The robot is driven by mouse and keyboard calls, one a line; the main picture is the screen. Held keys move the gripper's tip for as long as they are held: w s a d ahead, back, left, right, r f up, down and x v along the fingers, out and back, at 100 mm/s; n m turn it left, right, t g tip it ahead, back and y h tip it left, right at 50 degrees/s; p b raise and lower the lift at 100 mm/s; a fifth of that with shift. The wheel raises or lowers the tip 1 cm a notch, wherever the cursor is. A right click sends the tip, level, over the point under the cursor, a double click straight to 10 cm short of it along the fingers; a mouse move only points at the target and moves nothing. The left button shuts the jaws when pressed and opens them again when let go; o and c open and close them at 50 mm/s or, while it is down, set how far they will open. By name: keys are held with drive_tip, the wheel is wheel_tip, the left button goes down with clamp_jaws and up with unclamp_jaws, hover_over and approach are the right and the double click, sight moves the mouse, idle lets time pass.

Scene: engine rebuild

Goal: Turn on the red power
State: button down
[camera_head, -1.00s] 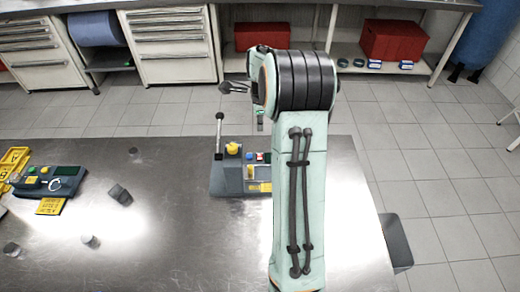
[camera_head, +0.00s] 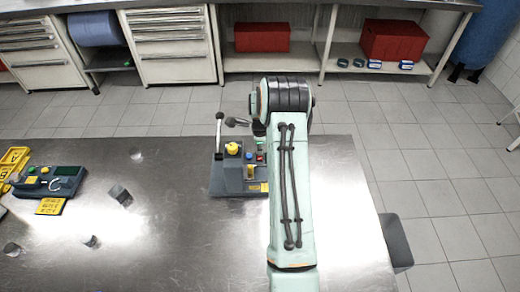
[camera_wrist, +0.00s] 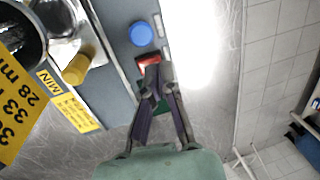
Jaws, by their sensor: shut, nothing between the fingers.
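A dark grey control box (camera_head: 226,188) stands near the far edge of the metal table, with a yellow knob, a black-handled lever and small coloured controls. The red power control (camera_wrist: 148,60) shows in the wrist view between a blue button (camera_wrist: 141,33) and my gripper (camera_wrist: 158,78). It also shows as a small red spot beside my arm in the head view (camera_head: 261,157). My gripper is shut and empty. Its fingertips overlap the lower edge of the red control in the picture; I cannot tell whether they touch. A green part (camera_wrist: 163,107) shows partly between the fingers.
A second panel (camera_head: 68,183) with yellow tags lies at the table's left. Several small metal parts, one dark block (camera_head: 120,195) among them, lie between. The yellow knob (camera_wrist: 77,69) and yellow labels are left of my fingers in the wrist view. The table's middle front is clear.

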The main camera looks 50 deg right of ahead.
drive_tip(key=shift+f, duration=0.3)
drive_tip(key=shift+d+f, duration=0.15)
drive_tip(key=shift+f, duration=0.15)
drive_tip(key=shift+s+a+r, duration=0.15)
drive_tip(key=shift+s+a, duration=0.4)
drive_tip(key=shift+a, duration=0.05)
idle(0.3)
